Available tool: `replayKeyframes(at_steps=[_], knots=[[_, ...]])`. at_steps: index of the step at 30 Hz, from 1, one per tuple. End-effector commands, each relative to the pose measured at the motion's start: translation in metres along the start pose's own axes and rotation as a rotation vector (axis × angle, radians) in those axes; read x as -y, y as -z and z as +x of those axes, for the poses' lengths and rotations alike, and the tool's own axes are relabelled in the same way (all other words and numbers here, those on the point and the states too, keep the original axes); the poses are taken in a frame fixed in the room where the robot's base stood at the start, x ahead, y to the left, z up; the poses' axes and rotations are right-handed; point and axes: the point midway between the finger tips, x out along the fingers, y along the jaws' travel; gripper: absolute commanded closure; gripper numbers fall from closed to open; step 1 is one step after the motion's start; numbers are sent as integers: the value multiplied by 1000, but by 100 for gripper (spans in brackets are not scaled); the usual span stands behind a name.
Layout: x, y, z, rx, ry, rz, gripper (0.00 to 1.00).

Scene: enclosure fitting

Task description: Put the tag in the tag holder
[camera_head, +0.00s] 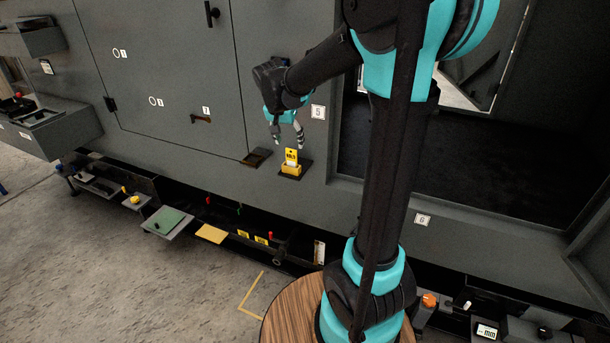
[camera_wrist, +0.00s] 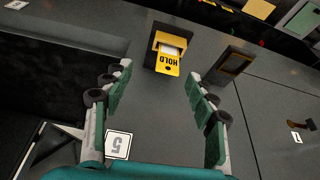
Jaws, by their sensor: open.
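The yellow tag (camera_head: 291,155) with dark marking stands in the yellow tag holder (camera_head: 291,170) on a small dark ledge of the grey panel. In the wrist view the tag (camera_wrist: 168,66) reads HOLD and sticks out of the holder (camera_wrist: 158,39) toward my gripper. Its lower end appears to be inside the holder; how deep it sits I cannot tell. My gripper (camera_head: 288,139) is open and empty just above the tag. In the wrist view the fingers of my gripper (camera_wrist: 159,72) are spread to either side, apart from the tag.
A dark bracket (camera_head: 257,158) juts out just left of the holder. A label 5 (camera_head: 318,112) is on the panel above right. Below runs a low row of small shelves, including a green one (camera_head: 167,221). The panel around my gripper is otherwise flat.

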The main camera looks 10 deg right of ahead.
Motion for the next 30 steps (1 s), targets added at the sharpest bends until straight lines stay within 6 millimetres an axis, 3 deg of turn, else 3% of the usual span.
replayKeyframes(at_steps=[5,9,15,20,30], knots=[[-73,-62,17,31,62,-162,42],[-124,-123,33,36,126,-313,42],[-168,-190,50,19,193,-469,42],[-178,-210,55,9,213,-520,42],[-179,-212,56,8,215,-526,42]])
